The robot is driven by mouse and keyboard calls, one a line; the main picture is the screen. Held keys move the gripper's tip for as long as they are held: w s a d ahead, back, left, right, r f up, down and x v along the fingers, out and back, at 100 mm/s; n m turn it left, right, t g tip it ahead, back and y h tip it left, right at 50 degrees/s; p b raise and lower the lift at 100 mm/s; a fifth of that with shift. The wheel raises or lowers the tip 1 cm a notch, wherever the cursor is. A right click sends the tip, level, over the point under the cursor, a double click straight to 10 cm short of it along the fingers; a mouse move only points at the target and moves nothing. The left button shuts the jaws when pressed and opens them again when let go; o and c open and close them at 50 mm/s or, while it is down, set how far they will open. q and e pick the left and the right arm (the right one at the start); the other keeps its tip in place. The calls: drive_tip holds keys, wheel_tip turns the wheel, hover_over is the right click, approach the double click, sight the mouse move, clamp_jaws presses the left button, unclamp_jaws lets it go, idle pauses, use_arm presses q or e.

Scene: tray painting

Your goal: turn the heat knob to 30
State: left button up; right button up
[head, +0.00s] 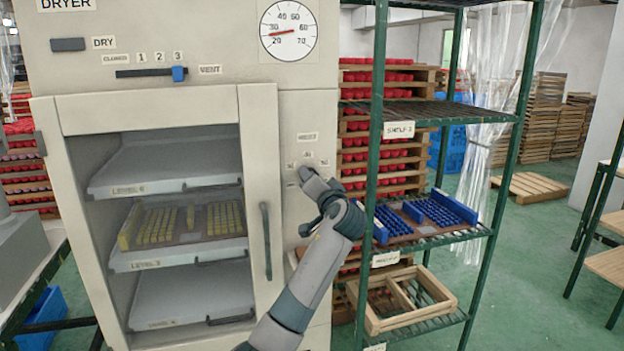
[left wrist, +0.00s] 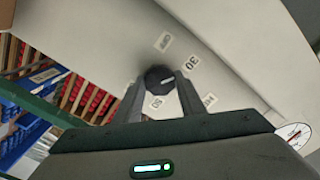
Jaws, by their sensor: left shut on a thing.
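The heat knob (left wrist: 158,77) is a dark round knob on the dryer's pale front panel. Its white mark points toward the 30 label (left wrist: 193,63) in the left wrist view. Other number labels stand around it. My left gripper (left wrist: 160,88) is shut on the knob, one finger on each side. In the head view my left gripper (head: 308,178) reaches up to the panel below the heat sign (head: 307,137) and hides the knob. The round gauge (head: 288,30) above has its red needle near 30. My right gripper is not in view.
The dryer door (head: 262,215) with its vertical handle is just left of my arm. Trays sit behind its window. A green shelf rack (head: 372,130) with a blue tray (head: 415,217) and a wooden frame (head: 405,297) stands close on the right.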

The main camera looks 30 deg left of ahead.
use_arm(q)
drive_tip(key=shift+f, duration=0.1)
drive_tip(key=o, duration=1)
drive_tip(key=shift+o, duration=0.2)
drive_tip(key=shift+d, duration=0.1)
drive_tip(key=b+v, duration=0.2)
drive_tip(key=v, duration=1.5)
drive_tip(key=shift+s, duration=0.2)
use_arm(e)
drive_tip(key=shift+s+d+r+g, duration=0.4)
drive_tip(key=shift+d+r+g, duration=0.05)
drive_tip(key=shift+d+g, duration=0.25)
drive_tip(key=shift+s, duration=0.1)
